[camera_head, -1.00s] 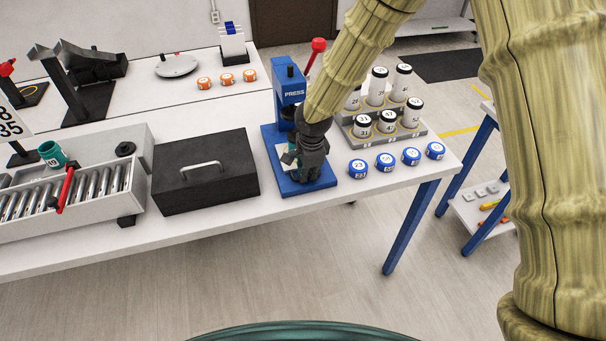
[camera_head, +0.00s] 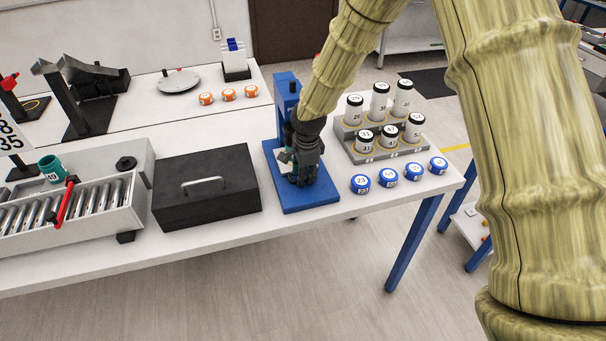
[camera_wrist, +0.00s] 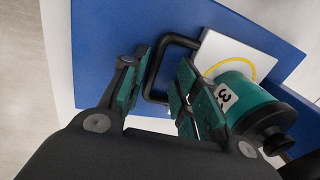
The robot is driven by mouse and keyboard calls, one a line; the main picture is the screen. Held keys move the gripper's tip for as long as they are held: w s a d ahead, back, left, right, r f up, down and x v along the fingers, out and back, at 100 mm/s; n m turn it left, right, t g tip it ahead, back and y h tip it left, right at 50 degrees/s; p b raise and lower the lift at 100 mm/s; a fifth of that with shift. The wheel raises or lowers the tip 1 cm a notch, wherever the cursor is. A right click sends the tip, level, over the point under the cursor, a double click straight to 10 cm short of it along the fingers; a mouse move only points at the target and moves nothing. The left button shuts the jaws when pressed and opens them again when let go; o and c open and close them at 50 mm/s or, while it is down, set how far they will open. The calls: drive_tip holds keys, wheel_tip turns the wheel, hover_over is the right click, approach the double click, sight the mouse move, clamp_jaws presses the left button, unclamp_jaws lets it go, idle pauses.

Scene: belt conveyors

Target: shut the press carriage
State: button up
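The blue press (camera_head: 288,96) stands near the right end of the white table, on a blue base (camera_head: 312,197). Its carriage is a white plate (camera_wrist: 232,52) with a yellow ring and a black loop handle (camera_wrist: 155,72). A dark green cylinder with a black top and a numbered label (camera_wrist: 245,100) stands on the plate. My gripper (camera_wrist: 160,85) points down over the base, in front of the press column. Its fingers are apart, one on each side of the handle bar, with the bar nearer the left finger. In the head view my gripper (camera_head: 304,172) hides most of the carriage.
A black box with a handle (camera_head: 205,186) stands left of the press. A grey rack (camera_head: 382,156) of white cylinders and several blue-sided discs (camera_head: 387,177) are to the right. A roller tray (camera_head: 140,195) is at the left. The table's front edge is close.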

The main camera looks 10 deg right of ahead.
drive_tip(key=shift+s, duration=0.15)
wheel_tip(320, 180, up, 12)
drive_tip(key=s, duration=0.1)
drive_tip(key=shift+s+d, duration=0.15)
drive_tip(key=shift+s, duration=0.25)
drive_tip(key=shift+f, duration=0.1)
idle(0.3)
